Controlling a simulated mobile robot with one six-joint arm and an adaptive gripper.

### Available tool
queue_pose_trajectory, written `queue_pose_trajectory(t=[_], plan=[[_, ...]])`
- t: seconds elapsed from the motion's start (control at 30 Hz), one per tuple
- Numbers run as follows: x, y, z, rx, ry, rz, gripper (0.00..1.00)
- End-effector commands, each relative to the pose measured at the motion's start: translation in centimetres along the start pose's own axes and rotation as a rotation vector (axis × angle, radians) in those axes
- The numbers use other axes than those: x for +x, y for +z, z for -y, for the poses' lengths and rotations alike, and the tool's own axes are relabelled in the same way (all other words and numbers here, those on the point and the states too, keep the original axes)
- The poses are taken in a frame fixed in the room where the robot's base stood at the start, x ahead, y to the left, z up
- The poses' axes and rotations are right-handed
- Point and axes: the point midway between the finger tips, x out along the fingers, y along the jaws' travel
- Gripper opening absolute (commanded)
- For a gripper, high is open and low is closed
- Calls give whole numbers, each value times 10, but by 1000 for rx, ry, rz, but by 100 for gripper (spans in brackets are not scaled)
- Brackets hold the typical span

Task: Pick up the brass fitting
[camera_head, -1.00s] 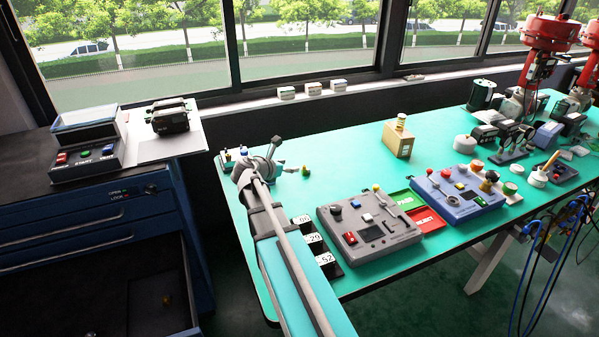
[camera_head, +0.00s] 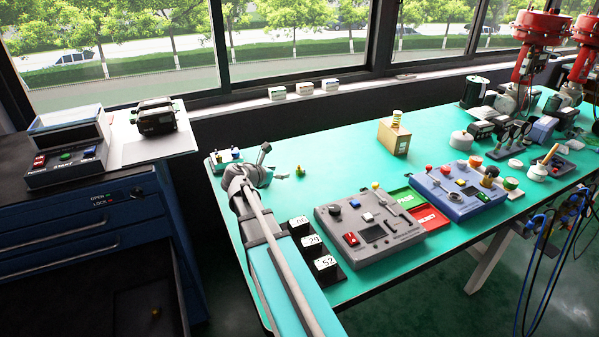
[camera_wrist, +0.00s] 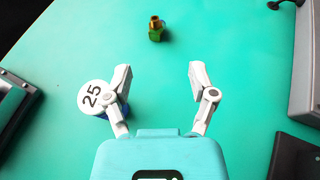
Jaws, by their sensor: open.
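A small brass fitting with a green lower part (camera_wrist: 155,28) stands on the teal bench top, near the top of the wrist view. It also shows in the head view (camera_head: 299,171), just right of my gripper (camera_head: 268,160). In the wrist view my gripper (camera_wrist: 160,72) is open and empty, with the fingers spread wide. The fitting lies beyond the fingertips, roughly in line with the gap between them, and nothing touches it.
A white disc marked 25 (camera_wrist: 97,96) sits right by the left finger, partly hidden by it. Numbered blocks (camera_head: 312,245) and a grey control box (camera_head: 370,228) stand to the right of my arm. The bench around the fitting is clear. An open drawer (camera_head: 140,300) is at lower left.

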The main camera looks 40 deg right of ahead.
Motion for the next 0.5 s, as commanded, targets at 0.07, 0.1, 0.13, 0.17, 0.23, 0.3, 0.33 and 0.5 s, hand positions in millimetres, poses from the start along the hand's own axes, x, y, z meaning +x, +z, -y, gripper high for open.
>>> queue_pose_trajectory(t=[0.07, 0.1, 0.13, 0.17, 0.23, 0.3, 0.33, 0.5], plan=[[0, 0, 0, 0, 0, 0, 73], [1, 0, 0, 0, 0, 0, 73], [2, -1, 0, 0, 0, 0, 73], [4, -1, -1, 0, 0, 0, 73], [9, -1, -1, 0, 0, 0, 73], [16, -2, -2, -1, 0, 0, 73], [20, -2, -2, -1, 0, 0, 73], [45, -3, -2, 0, 0, 0, 73]])
